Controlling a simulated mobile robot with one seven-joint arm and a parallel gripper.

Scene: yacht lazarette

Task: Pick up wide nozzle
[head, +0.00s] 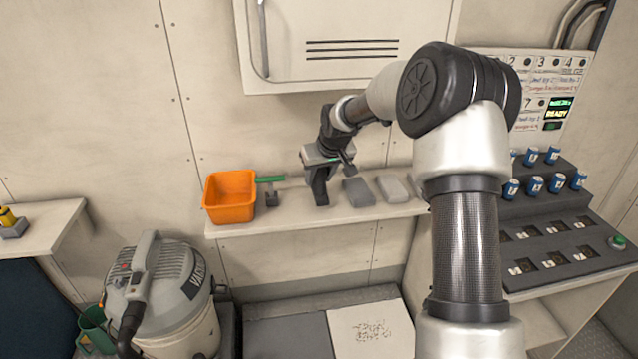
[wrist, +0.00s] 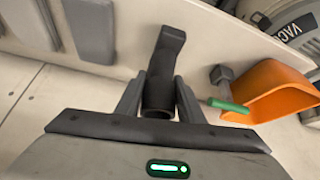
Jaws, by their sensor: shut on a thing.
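My gripper (head: 319,178) is over the wall shelf, between the orange bin and the grey blocks. In the wrist view my gripper (wrist: 158,92) has its two fingers on either side of a dark, bent, tube-like piece, which I take as the wide nozzle (wrist: 166,55). The fingers are shut on its round end, and its angled end points away from my palm. In the head view the gripper and nozzle are hard to tell apart. Whether the nozzle touches the shelf cannot be told.
On the shelf (head: 300,219) stand an orange bin (head: 230,197), a green-handled tool (head: 271,190), a dark grey block (head: 358,192) and a lighter block (head: 391,188). A vacuum (head: 165,290) stands at lower left. A wall cabinet (head: 350,40) hangs above. Stepped racks with blue cans (head: 535,186) are at right.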

